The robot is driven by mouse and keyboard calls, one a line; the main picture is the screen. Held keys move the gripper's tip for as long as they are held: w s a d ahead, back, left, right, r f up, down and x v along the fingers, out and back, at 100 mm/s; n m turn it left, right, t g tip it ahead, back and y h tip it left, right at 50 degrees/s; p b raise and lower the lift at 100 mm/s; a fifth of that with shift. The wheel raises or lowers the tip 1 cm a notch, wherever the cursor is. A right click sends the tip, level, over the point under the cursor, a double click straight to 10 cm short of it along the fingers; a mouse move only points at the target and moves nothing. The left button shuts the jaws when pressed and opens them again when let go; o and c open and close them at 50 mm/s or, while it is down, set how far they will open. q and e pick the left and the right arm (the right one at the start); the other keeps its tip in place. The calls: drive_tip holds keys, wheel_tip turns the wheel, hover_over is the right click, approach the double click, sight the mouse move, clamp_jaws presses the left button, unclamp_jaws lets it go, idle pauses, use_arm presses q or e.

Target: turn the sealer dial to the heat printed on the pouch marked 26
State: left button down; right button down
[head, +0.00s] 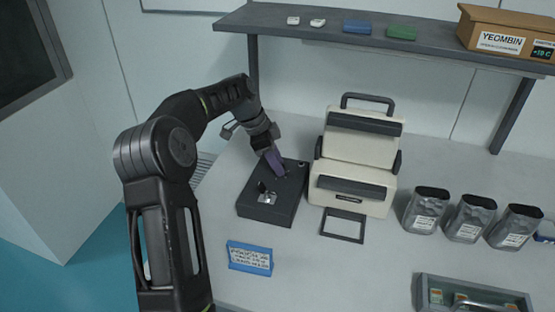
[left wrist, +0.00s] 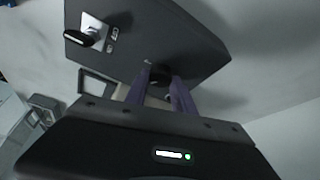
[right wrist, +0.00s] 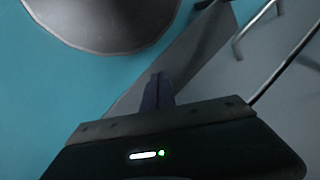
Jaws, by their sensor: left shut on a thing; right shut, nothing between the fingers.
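A dark control box (head: 258,209) sits on the table left of the cream sealer (head: 352,190). My left gripper (head: 281,172) reaches down to the far part of the box top. In the left wrist view its purple fingers (left wrist: 161,76) are shut on a dark round knob (left wrist: 159,82), seemingly the dial; its marks cannot be read. Three silver pouches (head: 425,212) (head: 469,219) (head: 515,227) stand right of the sealer; their labels are too small to read. My right gripper (right wrist: 159,88) is shut and empty, away from the table things, in the right wrist view.
A metal switch plate (head: 267,198) is on the box's near part. A blue-framed card (head: 250,258) and a dark frame (head: 343,226) lie in front. A tray (head: 425,296) is at the front right. A shelf (head: 285,27) above holds small items and a cardboard box (head: 510,32).

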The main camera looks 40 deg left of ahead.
use_arm(q)
drive_tip(key=m+g+p, duration=0.1)
drive_tip(key=m+p, duration=0.1)
drive_tip(key=m, duration=0.1)
drive_tip(key=shift+r, duration=0.15)
drive_tip(key=m+g+h+p, duration=0.1)
drive_tip(key=m+p, duration=0.2)
drive_tip(key=p, duration=0.2)
drive_tip(key=shift+w+r+m, duration=0.1)
drive_tip(key=shift+m, duration=0.2)
drive_tip(key=shift+a+f+m+g+p, duration=0.1)
drive_tip(key=shift+f+m+g+p, duration=0.4)
drive_tip(key=shift+p, duration=0.55)
drive_tip(key=shift+r, duration=0.2)
drive_tip(key=c, duration=1.1)
unclamp_jaws()
drive_tip(key=shift+o, duration=0.2)
